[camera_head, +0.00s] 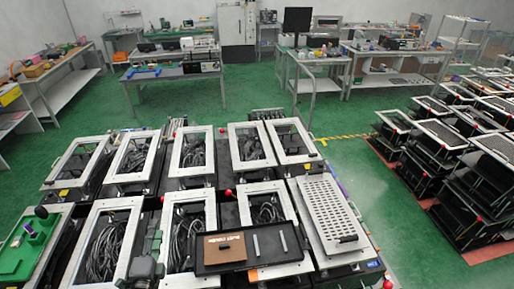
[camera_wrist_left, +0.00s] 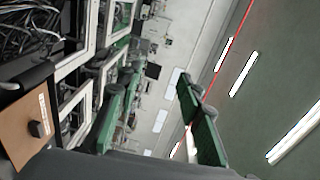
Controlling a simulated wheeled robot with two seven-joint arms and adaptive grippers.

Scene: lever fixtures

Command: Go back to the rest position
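My left gripper (camera_head: 150,255) shows low in the head view, left of the black tray, in front of the white-framed racks. In the left wrist view its two green-padded fingers (camera_wrist_left: 155,75) stand wide apart, with nothing between them. The black tray (camera_head: 287,260) holds a brown board (camera_head: 225,248) and two small grey bars. In the left wrist view the brown board (camera_wrist_left: 22,120) shows at the left edge with a dark knob on it, apart from the fingers. My right gripper is not seen.
White-framed racks (camera_head: 193,150) filled with cables stand close around. A perforated plate (camera_head: 330,212) lies at the right of the tray. Dark stacked racks (camera_head: 437,140) stand farther right. Green floor (camera_head: 345,165) is open between them, with workbenches behind.

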